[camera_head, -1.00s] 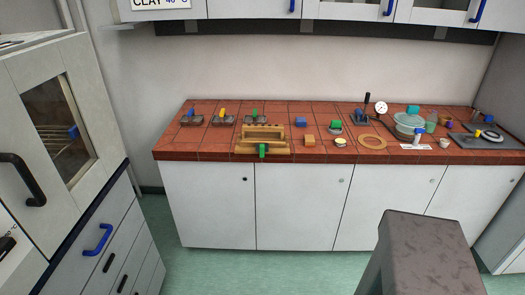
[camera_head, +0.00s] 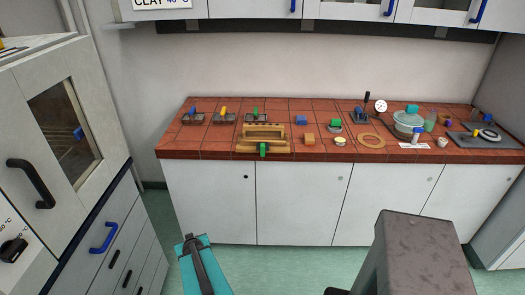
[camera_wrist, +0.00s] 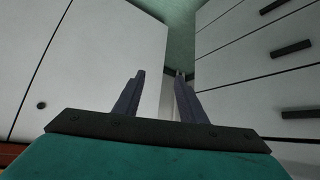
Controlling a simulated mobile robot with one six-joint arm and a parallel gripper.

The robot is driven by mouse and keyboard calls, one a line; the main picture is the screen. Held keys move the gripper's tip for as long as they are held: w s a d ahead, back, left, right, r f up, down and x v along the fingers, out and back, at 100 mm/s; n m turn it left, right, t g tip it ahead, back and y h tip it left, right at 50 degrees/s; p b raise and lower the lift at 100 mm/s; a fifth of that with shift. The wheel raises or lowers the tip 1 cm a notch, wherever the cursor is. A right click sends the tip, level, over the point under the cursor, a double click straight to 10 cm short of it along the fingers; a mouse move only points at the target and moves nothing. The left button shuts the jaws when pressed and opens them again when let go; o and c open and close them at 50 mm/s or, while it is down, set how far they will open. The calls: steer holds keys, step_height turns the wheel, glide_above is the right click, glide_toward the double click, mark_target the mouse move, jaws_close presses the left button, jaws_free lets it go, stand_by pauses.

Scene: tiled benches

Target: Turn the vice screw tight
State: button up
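A wooden vice (camera_head: 276,132) sits at the front edge of the red tiled bench, left of the middle in the head view. A green part (camera_head: 263,150), which looks like the handle of its screw, sticks out at the front over the bench edge. My gripper (camera_wrist: 160,76) shows in the wrist view with its two dark fingers apart and nothing between them. It faces cabinet fronts and the floor, and the vice cannot be made out there. A teal part of my arm shows low in the head view, below and in front of the bench, well apart from the vice.
Small trays with coloured handles (camera_head: 224,118) stand behind the vice to the left. A blue block (camera_head: 301,120), an orange block (camera_head: 309,139) and a ring (camera_head: 371,141) lie to its right. A cabinet with a black handle (camera_head: 35,184) stands at the left. Open green floor lies before the bench.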

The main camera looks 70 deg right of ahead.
steer(key=s+d+r+m+g+h+p, duration=0.1)
steer(key=s+d+r+m+h+p, duration=0.2)
steer(key=s+d+r+h, duration=0.7)
steer(key=s+d+r+m, duration=0.2)
steer(key=s+d+r, duration=1.1)
steer(key=r, duration=0.3)
steer(key=shift+s+d+r+m+g+h, duration=0.15)
steer(key=shift+s+d+m+g+h, duration=0.2)
steer(key=shift+s, duration=0.45)
steer(key=shift+d, duration=0.2)
steer(key=b+x, duration=0.3)
steer(key=b, duration=0.4)
steer(key=shift+w+d+f, duration=0.1)
steer(key=shift+d+f, duration=0.1)
